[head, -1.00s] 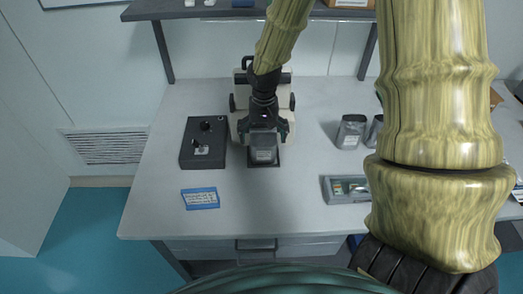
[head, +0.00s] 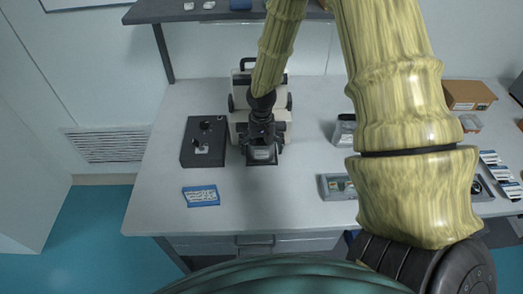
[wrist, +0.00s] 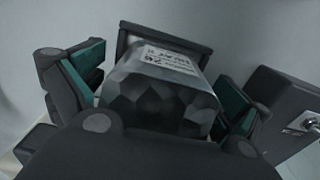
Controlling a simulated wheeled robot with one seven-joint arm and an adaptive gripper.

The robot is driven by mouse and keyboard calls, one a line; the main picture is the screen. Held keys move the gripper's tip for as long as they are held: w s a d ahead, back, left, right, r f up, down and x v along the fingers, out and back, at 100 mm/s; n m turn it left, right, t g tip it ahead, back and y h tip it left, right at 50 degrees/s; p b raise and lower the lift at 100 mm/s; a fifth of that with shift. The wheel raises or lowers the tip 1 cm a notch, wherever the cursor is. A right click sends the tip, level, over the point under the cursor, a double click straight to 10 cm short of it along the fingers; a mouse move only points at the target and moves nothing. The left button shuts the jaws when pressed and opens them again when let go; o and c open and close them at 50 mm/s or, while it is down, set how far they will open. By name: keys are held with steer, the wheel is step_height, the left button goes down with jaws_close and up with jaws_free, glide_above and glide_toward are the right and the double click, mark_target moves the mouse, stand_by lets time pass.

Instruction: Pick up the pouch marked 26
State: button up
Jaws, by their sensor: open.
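A dark grey faceted pouch (wrist: 160,95) with a white label, on which 26 seems to show upside down, is between my gripper's two fingers in the wrist view. In the head view the pouch (head: 262,155) shows only partly under my gripper, at the dark plate in front of a white instrument. My gripper (head: 262,140) points down over it; it also shows in the wrist view (wrist: 163,95). The teal finger pads stand apart, one on each side of the pouch, with a gap visible. The pouch's lower part is hidden.
A black control box (head: 204,142) stands left of the white instrument (head: 243,92). A blue-edged note (head: 201,196) lies in front. Another pouch (head: 344,131) and a grey tray (head: 329,187) are right, partly behind my arm. The front middle of the table is clear.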

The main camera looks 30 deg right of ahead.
steer(key=shift+f, duration=0.25)
steer(key=c, duration=1.6)
steer(key=shift+r, duration=0.1)
